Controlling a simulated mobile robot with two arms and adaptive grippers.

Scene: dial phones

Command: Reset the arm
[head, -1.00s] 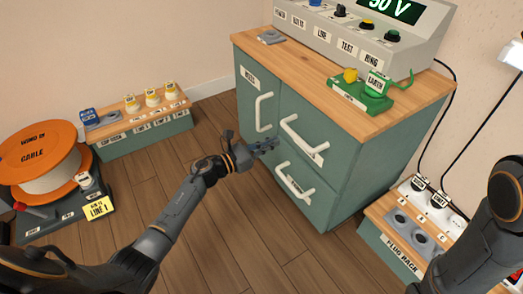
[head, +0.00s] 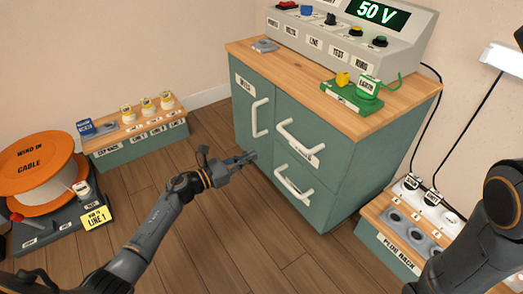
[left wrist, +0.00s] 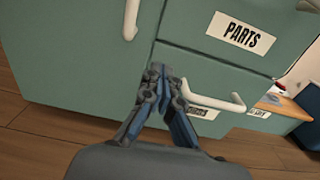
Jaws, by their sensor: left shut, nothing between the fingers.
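My left gripper (head: 246,158) is shut and empty. In the head view it is stretched out low in front of the green cabinet (head: 341,191), close to its left door and lower drawer. In the left wrist view the closed fingertips (left wrist: 158,72) show against the cabinet front, beside the lower drawer's white handle (left wrist: 222,104). I cannot tell how near they are to that front. My right arm (head: 490,225) comes in at the right edge, and its gripper is out of view.
The cabinet top carries a console (head: 360,35) reading 50 V and a green earth stand (head: 357,95). A plug rack (head: 393,250) stands at the right. A cable reel (head: 38,170) and a low bench (head: 140,148) stand at the left. Wooden floor (head: 230,245) lies clear between.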

